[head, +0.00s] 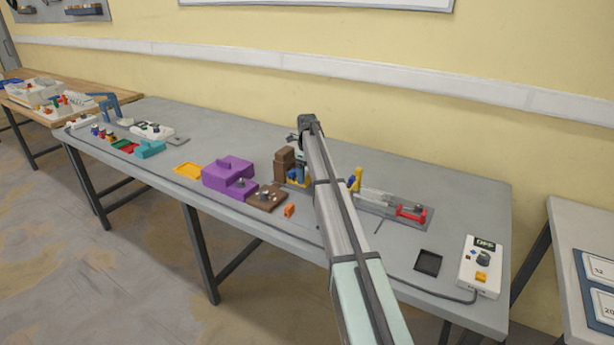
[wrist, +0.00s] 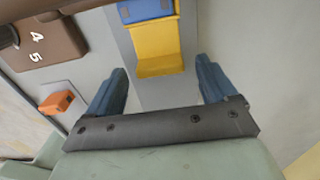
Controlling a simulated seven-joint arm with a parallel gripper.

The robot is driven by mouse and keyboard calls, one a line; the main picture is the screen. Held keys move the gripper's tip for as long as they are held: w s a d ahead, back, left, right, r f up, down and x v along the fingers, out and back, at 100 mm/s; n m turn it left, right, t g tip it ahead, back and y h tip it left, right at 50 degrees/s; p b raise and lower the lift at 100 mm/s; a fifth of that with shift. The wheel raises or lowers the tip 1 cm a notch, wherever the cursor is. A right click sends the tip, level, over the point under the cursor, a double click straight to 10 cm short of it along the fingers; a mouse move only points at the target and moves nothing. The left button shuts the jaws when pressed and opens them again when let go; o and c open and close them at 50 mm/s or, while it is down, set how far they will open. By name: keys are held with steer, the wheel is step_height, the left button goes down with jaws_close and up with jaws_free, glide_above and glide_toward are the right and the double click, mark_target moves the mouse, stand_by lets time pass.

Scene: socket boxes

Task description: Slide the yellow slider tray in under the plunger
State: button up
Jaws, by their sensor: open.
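The yellow slider tray (wrist: 158,62) lies on a pale grey strip in the wrist view, with a blue part (wrist: 146,9) at its far end, cut by the frame edge. In the head view the yellow tray (head: 299,184) shows only partly, beside a brown upright block (head: 284,160) and left of my arm. My gripper (wrist: 162,66) is open, its two blue fingers on either side of the tray's near end. I see clear gaps between fingers and tray, with nothing held. I cannot make out the plunger; my arm hides part of this area.
A brown numbered board (wrist: 48,42) and a small orange block (wrist: 56,102) are to the left in the wrist view. A purple stepped block (head: 229,174) stands farther left in the head view. Right of my arm are a red-handled fixture (head: 411,213) and a white control box (head: 480,266).

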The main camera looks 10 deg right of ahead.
steer(key=shift+f, duration=0.65)
